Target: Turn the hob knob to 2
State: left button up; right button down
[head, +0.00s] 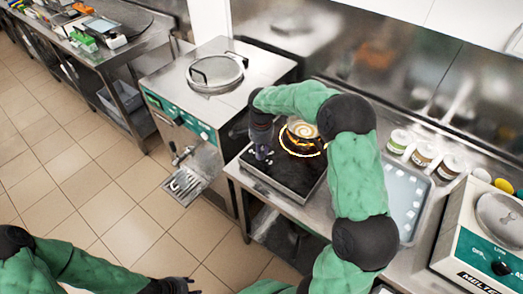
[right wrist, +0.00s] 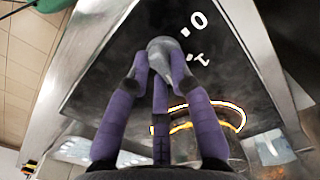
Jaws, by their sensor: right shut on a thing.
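The hob (head: 285,185) is a black-topped unit on the steel counter, with a glowing ring around a pot (head: 303,130). My right gripper (head: 262,150) reaches down over the hob's front left part. In the right wrist view, its purple fingers (right wrist: 165,68) are shut around a grey knob (right wrist: 162,46) on the black panel. White marks "0" and "1" show beside the knob; other marks and the knob's pointer are hidden or unclear. My left gripper (head: 175,286) hangs low over the floor at the bottom, away from the hob; its fingers are too small to read.
A steel batch freezer (head: 210,95) with a round lid stands left of the hob. The tiled floor (head: 80,180) at left is clear.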

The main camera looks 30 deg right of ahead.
jog(key=shift+m, duration=1.5)
jog(key=c, duration=1.1)
grip_release()
notch_tip(320, 180, up, 12)
